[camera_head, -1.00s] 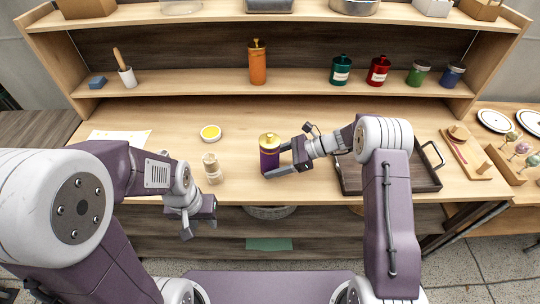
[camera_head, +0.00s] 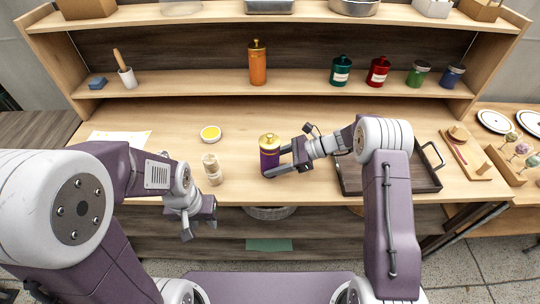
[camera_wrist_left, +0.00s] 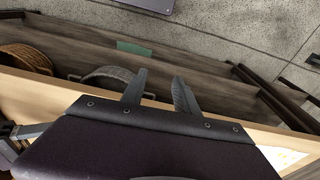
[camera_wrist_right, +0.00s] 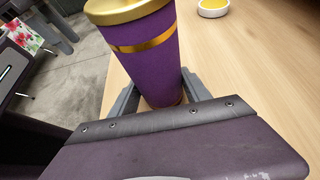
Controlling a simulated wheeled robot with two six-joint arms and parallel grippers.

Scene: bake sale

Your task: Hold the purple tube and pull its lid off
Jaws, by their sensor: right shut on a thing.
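The purple tube (camera_head: 269,159) stands upright on the table, near the front middle. Its gold lid (camera_head: 269,141) is on its top. In the right wrist view the tube (camera_wrist_right: 152,75) shows a gold band, and the lid (camera_wrist_right: 122,11) is partly cut off by the frame's top. My right gripper (camera_head: 275,162) is shut on the tube's lower part, one finger on each side; it also shows in the right wrist view (camera_wrist_right: 160,92). My left gripper (camera_head: 200,229) hangs empty in front of the table's front edge, left of the tube. Its fingers are apart in the left wrist view (camera_wrist_left: 158,92).
A pale wooden bottle-like item (camera_head: 212,170) stands left of the tube. A yellow-filled bowl (camera_head: 210,133) is behind it. A dark tray (camera_head: 421,183) lies right, under my right arm. An orange tube (camera_head: 257,64) and several jars stand on the shelf. The table behind the tube is clear.

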